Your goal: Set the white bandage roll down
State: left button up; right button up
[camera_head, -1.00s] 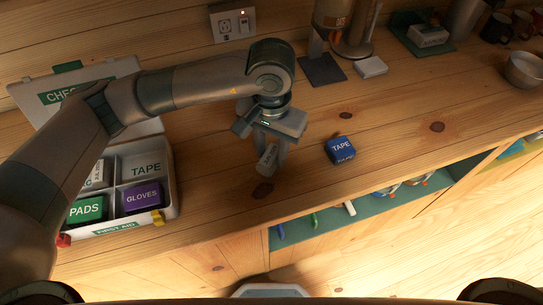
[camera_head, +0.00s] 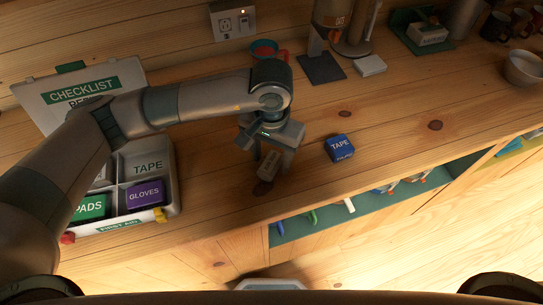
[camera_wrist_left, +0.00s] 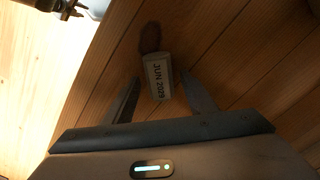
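The white bandage roll (camera_head: 268,165) is on the wooden counter, left of the blue tape box. Its label, "JUN 2029", faces the camera in the left wrist view (camera_wrist_left: 158,78). My left gripper (camera_head: 273,162) is above the roll with its fingers apart. In the left wrist view a gap shows between the roll and each finger (camera_wrist_left: 160,92), so it is open and not holding the roll. The roll looks to be resting on the counter, but its contact underneath is hidden. My right gripper is not in view.
An open first aid case (camera_head: 172,190) with "PADS", "TAPE" and "GLOVES" compartments stands left, partly behind my arm. The blue tape box (camera_head: 339,148) is right of the roll. The counter's front edge is close, above an open shelf (camera_head: 340,207). A red-and-blue item (camera_head: 264,49) lies behind.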

aim_at(272, 159)
pick_arm(q)
jog(key=shift+r, duration=0.1)
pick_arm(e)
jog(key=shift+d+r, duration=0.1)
pick_arm(q)
jog(key=shift+r, duration=0.5)
notch_tip(272, 159, up, 11)
jog(key=b, duration=0.4)
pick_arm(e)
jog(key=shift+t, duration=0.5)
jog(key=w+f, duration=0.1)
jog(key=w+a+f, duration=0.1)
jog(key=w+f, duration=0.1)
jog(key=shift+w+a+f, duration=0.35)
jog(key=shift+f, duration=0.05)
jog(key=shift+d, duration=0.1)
